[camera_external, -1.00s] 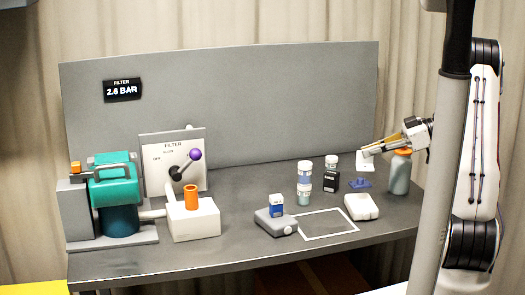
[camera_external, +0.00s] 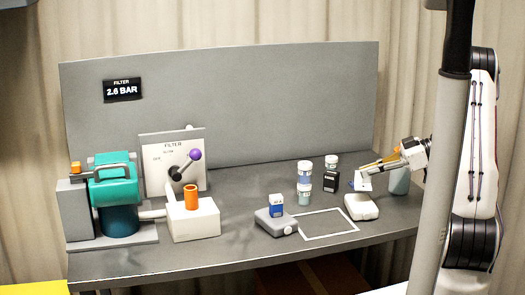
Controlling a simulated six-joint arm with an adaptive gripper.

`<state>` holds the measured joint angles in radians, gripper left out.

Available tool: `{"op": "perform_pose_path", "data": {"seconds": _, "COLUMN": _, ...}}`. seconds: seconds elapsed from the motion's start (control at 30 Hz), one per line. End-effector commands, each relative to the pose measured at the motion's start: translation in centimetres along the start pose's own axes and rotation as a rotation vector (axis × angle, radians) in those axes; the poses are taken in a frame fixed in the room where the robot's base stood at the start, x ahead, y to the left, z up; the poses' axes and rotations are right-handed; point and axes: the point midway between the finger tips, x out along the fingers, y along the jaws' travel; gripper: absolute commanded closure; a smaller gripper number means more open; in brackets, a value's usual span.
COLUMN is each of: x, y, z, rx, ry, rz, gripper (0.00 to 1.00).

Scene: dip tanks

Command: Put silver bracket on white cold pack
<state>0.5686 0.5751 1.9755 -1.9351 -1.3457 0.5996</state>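The silver bracket (camera_external: 363,181), a small pale plate-like piece, is at the fingertips of my gripper (camera_external: 371,168). My gripper reaches in from the right and appears shut on the bracket's upper part. The white cold pack (camera_external: 361,208) is a rounded white block on the bench at the right. The bracket is just above the pack's back edge in the picture; I cannot tell whether they touch. A blue piece (camera_external: 352,185) is mostly hidden behind the bracket.
A grey-blue bottle (camera_external: 399,181) stands behind the gripper at the right. Two jars (camera_external: 304,177) (camera_external: 331,174) stand behind a white-outlined square (camera_external: 328,224). A grey scale-like device (camera_external: 275,222) bears a blue box (camera_external: 276,205). Pump and filter gear (camera_external: 117,182) fills the left.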

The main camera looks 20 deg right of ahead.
Motion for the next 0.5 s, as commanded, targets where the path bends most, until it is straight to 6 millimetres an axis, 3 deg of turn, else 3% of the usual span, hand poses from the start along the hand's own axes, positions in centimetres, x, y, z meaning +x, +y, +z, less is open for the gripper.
{"op": "perform_pose_path", "data": {"seconds": 0.5, "x": 0.34, "y": -0.02, "z": 0.81, "rx": 0.001, "ry": 0.000, "rz": -0.001, "gripper": 1.00}}
